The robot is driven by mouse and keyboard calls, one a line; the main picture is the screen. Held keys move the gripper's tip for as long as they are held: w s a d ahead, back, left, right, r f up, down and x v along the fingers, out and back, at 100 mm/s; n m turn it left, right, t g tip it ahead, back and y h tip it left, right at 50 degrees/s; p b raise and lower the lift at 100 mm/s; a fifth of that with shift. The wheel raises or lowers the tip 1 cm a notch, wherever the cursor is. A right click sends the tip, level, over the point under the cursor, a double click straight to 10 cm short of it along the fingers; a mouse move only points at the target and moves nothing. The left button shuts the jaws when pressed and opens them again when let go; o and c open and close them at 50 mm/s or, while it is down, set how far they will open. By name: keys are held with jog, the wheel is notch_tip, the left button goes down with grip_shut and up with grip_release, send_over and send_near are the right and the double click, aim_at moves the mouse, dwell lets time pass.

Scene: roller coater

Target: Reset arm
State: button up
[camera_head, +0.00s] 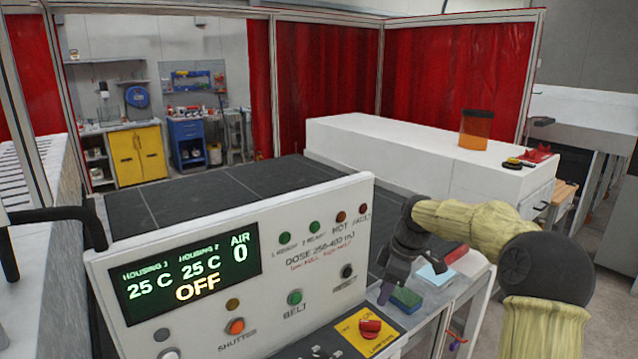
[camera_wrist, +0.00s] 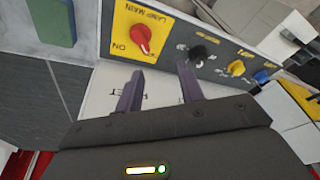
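My gripper (camera_head: 384,294) hangs at the end of my bent arm, at the right side of the control panel (camera_head: 110,295) in the head view. In the wrist view my gripper (camera_wrist: 160,85) shows two purple fingers standing apart with nothing between them. Beyond the fingertips lies the panel's lower face, with a red lamp main knob (camera_wrist: 141,38) on a yellow plate and a black knob (camera_wrist: 198,53). The red knob (camera_head: 370,328) also shows in the head view, below and left of the gripper. I cannot tell how close the fingertips are to the panel.
A green block (camera_head: 406,298) and a light blue pad (camera_head: 434,276) lie on the side shelf close to my gripper. A white housing (camera_head: 380,150) carries an orange jar (camera_head: 475,130). The dark belt (camera_head: 190,205) is clear. Red curtains (camera_head: 455,65) stand behind.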

jog(key=s+a+f+m+t+h, duration=0.1)
jog(key=s+f+m, duration=0.2)
jog(key=s+m, duration=0.4)
jog(key=s+f+m+t+h, duration=0.1)
jog(key=s+f+m, duration=0.3)
jog(key=s, duration=1.5)
jog(key=m+h, duration=0.1)
jog(key=m, duration=0.2)
jog(key=shift+a, duration=0.4)
jog(key=shift+w+a, duration=0.1)
jog(key=shift+a, duration=0.1)
